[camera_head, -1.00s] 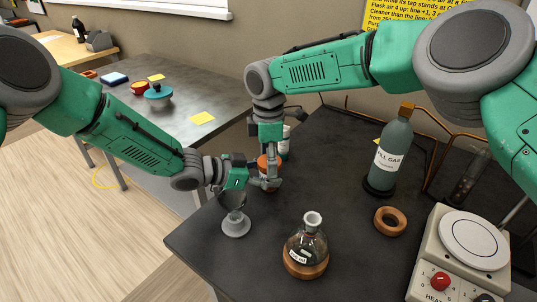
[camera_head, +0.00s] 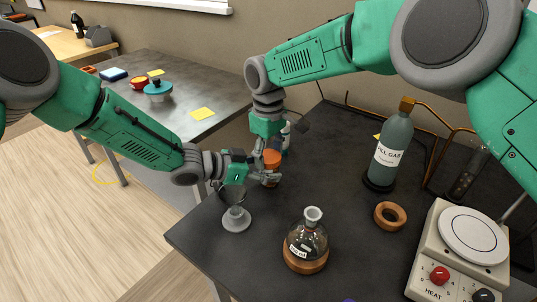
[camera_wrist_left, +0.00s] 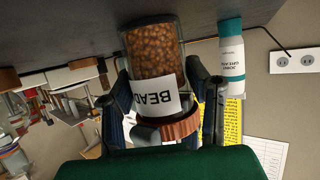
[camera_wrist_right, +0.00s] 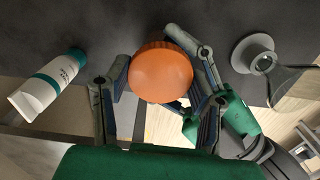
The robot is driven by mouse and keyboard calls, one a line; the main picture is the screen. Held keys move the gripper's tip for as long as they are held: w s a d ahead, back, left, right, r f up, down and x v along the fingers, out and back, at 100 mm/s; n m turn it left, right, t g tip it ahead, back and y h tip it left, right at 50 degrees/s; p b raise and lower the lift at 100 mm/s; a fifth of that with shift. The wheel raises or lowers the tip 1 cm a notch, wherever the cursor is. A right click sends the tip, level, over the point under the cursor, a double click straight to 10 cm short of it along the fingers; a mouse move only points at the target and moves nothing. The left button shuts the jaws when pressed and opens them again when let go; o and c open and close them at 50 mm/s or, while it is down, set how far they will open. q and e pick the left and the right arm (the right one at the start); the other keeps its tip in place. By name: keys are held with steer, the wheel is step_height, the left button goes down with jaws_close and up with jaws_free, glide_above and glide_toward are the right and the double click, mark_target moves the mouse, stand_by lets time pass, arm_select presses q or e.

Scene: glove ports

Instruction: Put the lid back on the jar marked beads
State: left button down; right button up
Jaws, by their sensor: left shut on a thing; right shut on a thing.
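The beads jar (camera_wrist_left: 155,62) is clear with brown beads inside and a white label reading "BEAD", its end cut off. In the left wrist view it appears upside down. My left gripper (camera_head: 262,178) is shut around the jar near the label. An orange lid (camera_wrist_right: 161,73) is between the fingers of my right gripper (camera_wrist_right: 162,90), which is shut on it from above. The lid also shows in the head view (camera_head: 272,158) and at the jar's mouth in the left wrist view (camera_wrist_left: 180,130). I cannot tell whether it is seated. The grippers hide part of the jar.
A white and teal tube (camera_wrist_right: 48,84) stands close behind the jar. A grey-footed funnel (camera_head: 236,219) and a round flask (camera_head: 306,242) on a cork ring are nearer. A gas bottle (camera_head: 393,150), spare ring (camera_head: 390,215) and hotplate (camera_head: 470,240) are at right.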

arm_select(q)
steer(key=shift+d, duration=0.1)
arm_select(e)
steer(key=o, duration=1.4)
steer(key=shift+r, duration=0.15)
step_height(320, 180, up, 12)
steer(key=shift+w+a+f, duration=0.1)
steer(key=shift+w+f, duration=0.05)
arm_select(q)
steer(key=c, duration=0.8)
jaws_free()
steer(key=shift+o, duration=0.2)
steer(key=v, duration=0.7)
steer(key=shift+a, duration=0.35)
